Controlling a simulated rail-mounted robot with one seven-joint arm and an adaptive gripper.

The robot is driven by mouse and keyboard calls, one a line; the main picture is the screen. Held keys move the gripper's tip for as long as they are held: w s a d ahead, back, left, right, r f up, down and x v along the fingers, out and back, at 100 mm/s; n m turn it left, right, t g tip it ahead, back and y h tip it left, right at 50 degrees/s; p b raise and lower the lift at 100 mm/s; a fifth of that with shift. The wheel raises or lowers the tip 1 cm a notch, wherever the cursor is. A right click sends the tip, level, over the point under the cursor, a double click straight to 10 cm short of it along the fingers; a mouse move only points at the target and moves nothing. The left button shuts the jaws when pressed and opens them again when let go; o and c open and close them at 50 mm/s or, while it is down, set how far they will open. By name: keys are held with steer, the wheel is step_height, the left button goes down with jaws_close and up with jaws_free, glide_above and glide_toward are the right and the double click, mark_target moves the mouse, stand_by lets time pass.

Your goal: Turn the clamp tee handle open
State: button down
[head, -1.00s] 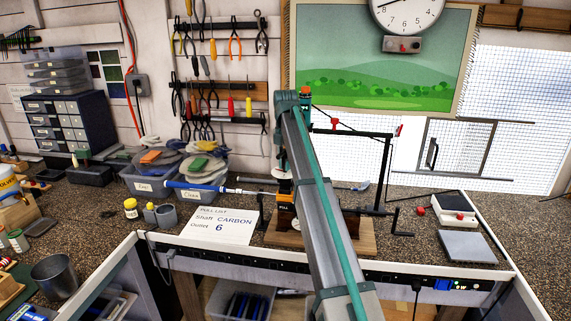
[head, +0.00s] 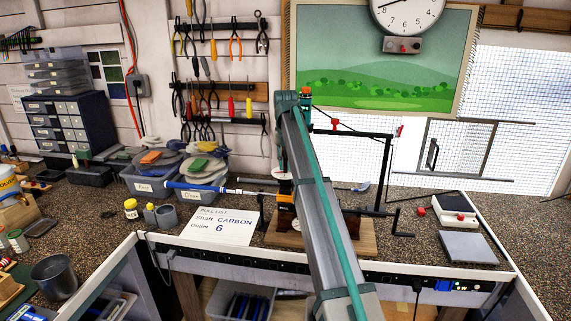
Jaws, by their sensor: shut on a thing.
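The clamp stand, a dark unit with an orange-yellow part (head: 285,198), stands on a wooden board (head: 368,243) on the bench. Its tee handle cannot be made out behind my arm. My gripper (head: 284,180) is down at the stand, mostly hidden by my own arm link, and it is shut on what appears to be the tee handle. The golf club, with a blue grip (head: 195,187), lies level and its shaft runs right toward the clamp.
A black frame (head: 386,170) with a crank (head: 400,222) rises right of my arm. A white card (head: 221,225) reading "Shaft CARBON, Outlet 6" lies to the left. Tubs (head: 160,187) stand at the back left. A grey pad (head: 467,246) lies at the right.

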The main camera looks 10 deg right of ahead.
stand_by(0.3)
steer(key=c, duration=1.2)
jaws_free()
steer(key=shift+o, duration=0.2)
steer(key=shift+r, duration=0.15)
steer(key=shift+r, duration=3.6)
